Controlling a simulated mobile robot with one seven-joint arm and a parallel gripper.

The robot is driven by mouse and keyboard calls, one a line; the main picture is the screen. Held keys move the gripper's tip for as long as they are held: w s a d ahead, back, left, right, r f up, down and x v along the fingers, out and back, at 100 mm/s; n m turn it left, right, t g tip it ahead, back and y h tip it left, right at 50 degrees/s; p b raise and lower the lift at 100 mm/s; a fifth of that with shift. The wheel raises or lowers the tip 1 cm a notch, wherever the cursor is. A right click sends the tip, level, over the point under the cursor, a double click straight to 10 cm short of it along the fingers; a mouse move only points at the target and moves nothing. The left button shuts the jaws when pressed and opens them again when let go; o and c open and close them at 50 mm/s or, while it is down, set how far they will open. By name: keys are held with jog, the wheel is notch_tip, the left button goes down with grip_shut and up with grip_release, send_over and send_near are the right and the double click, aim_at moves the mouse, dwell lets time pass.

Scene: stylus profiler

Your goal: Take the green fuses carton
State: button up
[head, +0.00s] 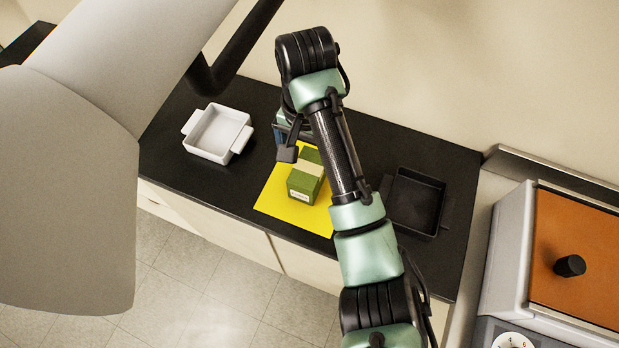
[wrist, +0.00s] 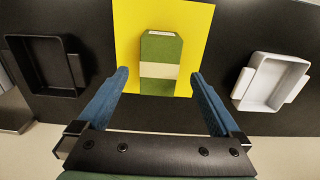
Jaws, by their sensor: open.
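The green fuses carton (head: 304,184) is a green box with a pale band around it. It stands on a yellow mat (head: 272,197) on the black counter. In the wrist view the carton (wrist: 161,49) lies ahead of my gripper (wrist: 163,75), centred between its two blue fingers. The fingers are open, with clear space on both sides of the carton and nothing held. In the head view my arm hides part of the gripper and part of the mat's right side.
A white tray (head: 243,137) with handles stands left of the mat in the head view. A black tray (head: 441,188) stands to the right, beyond my arm. A machine with an orange top (head: 580,255) is at far right. Black counter (head: 180,165) shows bare around the mat.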

aim_at(307, 169)
jog(key=shift+s+a+f+b, duration=0.1)
jog(key=shift+f+b, duration=0.25)
jog(key=shift+f, duration=2.75)
jog(key=c, duration=1.5)
notch_tip(307, 169, up, 10)
jog(key=p, duration=0.4)
jog(key=o, duration=1)
grip_shut()
